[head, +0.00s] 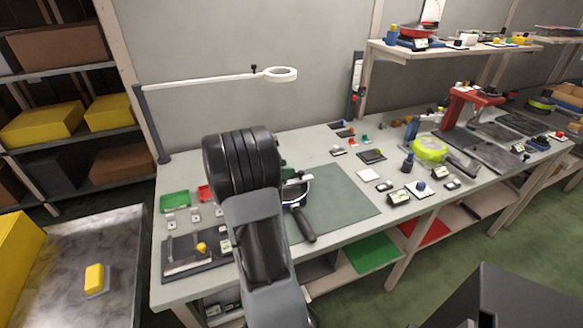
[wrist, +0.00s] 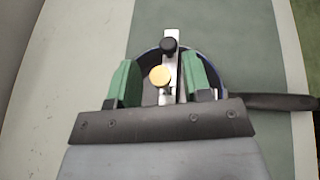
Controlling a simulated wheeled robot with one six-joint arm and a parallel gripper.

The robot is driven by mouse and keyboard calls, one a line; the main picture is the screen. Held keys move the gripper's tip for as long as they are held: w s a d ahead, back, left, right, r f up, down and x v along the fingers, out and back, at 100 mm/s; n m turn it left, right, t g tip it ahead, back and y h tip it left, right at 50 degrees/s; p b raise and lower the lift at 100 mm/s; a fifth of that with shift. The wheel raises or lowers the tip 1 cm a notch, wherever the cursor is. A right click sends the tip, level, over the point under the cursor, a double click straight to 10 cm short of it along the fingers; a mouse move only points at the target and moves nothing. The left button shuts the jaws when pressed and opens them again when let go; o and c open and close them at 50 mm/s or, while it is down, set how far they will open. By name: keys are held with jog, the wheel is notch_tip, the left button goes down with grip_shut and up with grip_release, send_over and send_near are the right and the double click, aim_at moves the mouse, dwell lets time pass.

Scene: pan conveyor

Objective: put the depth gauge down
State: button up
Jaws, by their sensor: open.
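The depth gauge (wrist: 172,66) shows in the wrist view as a pale metal bar with a black knob and a yellow knob. It lies over a round dark pan (wrist: 211,62). My gripper (wrist: 161,82) is open, with one green finger on each side of the gauge. The right finger is close to the bar; I cannot tell whether they touch. In the head view the pan's handle (head: 304,225) points toward the front, and my arm hides much of the pan and gauge. The pan sits on a grey-green mat (head: 342,203) on the bench.
A green tray (head: 175,202) and a dark fixture with a yellow knob (head: 188,259) are on the bench's left. Several small blocks and a yellow-green round tool (head: 430,149) are at right. A magnifier lamp (head: 280,74) reaches over the back. The mat's right part is clear.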

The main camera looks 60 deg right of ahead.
jog(key=v, duration=1)
jog(key=s+a+m+t+y, duration=0.2)
jog(key=a+m+t+y, duration=0.1)
jog(key=a, duration=0.7)
jog(key=s+a+f+m+t+y, duration=0.1)
jog(key=a+m+y, duration=0.4)
jog(key=a, duration=0.6)
jog(key=s+a+f+m+t+y, duration=0.1)
jog(key=s+a+m+t+y, duration=0.2)
jog(key=a, duration=0.8)
jog(key=shift+a+m+t+y, duration=0.25)
jog(key=shift+m+t+y, duration=0.25)
jog(key=shift+m+t, duration=0.5)
jog(key=shift+r, duration=0.1)
jog(key=w+p+v, duration=0.1)
jog(key=p+v, duration=0.4)
jog(key=v, duration=0.1)
jog(key=shift+w+t, duration=0.25)
jog(key=shift+t, duration=0.15)
